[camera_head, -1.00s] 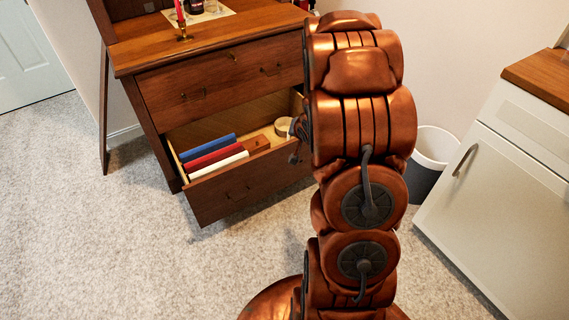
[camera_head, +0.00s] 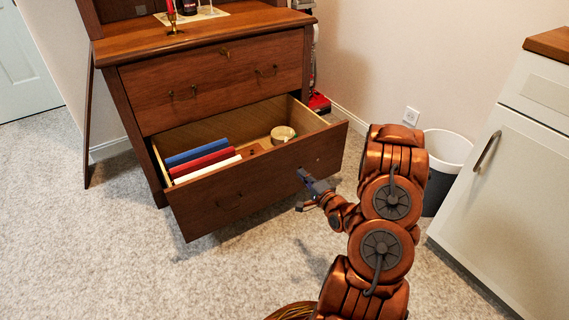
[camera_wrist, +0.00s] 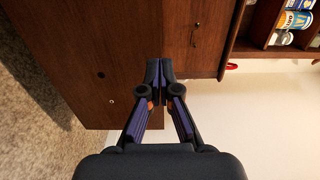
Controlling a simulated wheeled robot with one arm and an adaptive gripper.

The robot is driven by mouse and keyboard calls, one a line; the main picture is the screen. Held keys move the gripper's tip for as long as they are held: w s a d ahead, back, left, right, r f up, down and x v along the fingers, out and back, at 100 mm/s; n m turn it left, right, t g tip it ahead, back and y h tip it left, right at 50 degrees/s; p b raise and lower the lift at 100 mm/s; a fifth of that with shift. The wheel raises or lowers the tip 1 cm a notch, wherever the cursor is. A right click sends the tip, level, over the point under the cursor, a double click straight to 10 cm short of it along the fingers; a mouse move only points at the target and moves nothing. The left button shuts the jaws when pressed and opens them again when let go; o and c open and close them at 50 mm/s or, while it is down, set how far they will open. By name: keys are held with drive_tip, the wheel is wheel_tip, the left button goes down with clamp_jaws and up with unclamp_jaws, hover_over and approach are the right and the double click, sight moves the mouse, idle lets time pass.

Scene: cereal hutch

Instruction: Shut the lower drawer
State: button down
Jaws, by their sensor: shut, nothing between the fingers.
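The lower drawer (camera_head: 250,193) of the brown wooden dresser stands pulled out. Its inside shows blue, red and white books (camera_head: 200,158), a brown wooden box and a round pale container (camera_head: 283,134). My gripper (camera_head: 303,178) is shut and empty at the right part of the drawer front. Its tips are close to the front; I cannot tell whether they touch it. In the wrist view my gripper (camera_wrist: 158,68) appears with its fingertips together against brown wood. The upper drawer (camera_head: 215,85) is shut.
A red-based upright object (camera_head: 318,102) stands by the wall beside the dresser. The carpet (camera_head: 130,250) in front and at left is clear.

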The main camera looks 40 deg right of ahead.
sight(278, 149)
drive_tip(key=w+b, duration=0.1)
drive_tip(key=w, duration=0.3)
drive_tip(key=w+b, duration=0.2)
drive_tip(key=w, duration=0.3)
drive_tip(key=w+d+b, duration=0.1)
drive_tip(key=w+b, duration=0.1)
drive_tip(key=w, duration=0.2)
drive_tip(key=shift+w+d, duration=0.1)
drive_tip(key=shift+w, duration=0.3)
drive_tip(key=shift+w, duration=0.1)
